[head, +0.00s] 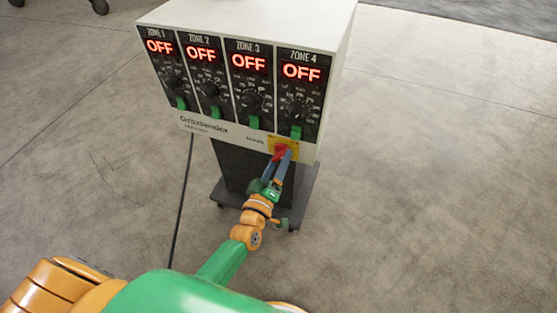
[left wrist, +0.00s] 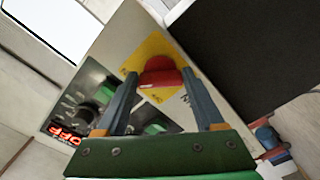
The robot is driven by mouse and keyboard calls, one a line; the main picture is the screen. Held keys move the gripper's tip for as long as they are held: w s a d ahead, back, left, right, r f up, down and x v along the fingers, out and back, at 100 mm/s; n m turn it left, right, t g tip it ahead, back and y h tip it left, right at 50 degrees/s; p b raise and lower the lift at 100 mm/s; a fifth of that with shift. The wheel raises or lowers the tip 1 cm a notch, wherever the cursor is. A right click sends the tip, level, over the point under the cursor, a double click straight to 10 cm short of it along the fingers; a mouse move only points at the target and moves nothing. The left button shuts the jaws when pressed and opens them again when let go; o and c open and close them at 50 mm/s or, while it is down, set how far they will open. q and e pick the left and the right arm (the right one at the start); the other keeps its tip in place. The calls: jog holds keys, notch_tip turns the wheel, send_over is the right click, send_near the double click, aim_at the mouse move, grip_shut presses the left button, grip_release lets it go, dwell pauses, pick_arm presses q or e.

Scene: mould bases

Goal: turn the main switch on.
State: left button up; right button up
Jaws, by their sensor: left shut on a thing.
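The main switch (head: 281,150) is a red rotary handle on a yellow plate at the lower right of the control box front. It also shows in the left wrist view (left wrist: 160,72). My left gripper (head: 284,155) reaches it from below, with one blue-grey finger on each side of the handle. In the left wrist view the gripper (left wrist: 163,84) is shut on the red handle. The fingers hide part of the switch in the head view. All zone displays, such as zone 4's (head: 301,72), read OFF in red. My right gripper is not in view.
The white control box (head: 250,15) stands on a dark pedestal with a wheeled base (head: 296,205). Each zone has a black dial and a green rocker, such as the zone 4 rocker (head: 296,132), close above the switch. A dark cable (head: 181,205) hangs at left. The surrounding floor is clear.

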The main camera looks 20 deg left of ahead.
pick_arm(q)
jog(key=shift+r+m, duration=0.15)
jog(key=shift+m, duration=0.45)
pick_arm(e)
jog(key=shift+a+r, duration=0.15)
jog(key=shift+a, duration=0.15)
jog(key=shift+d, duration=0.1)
pick_arm(q)
jog(key=o, duration=1.4)
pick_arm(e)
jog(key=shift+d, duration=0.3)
pick_arm(q)
jog(key=s+p, duration=0.1)
jog(key=s, duration=0.6)
jog(key=shift+a, duration=0.15)
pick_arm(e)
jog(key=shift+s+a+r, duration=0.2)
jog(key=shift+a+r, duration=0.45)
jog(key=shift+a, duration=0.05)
pick_arm(q)
jog(key=shift+f, duration=0.2)
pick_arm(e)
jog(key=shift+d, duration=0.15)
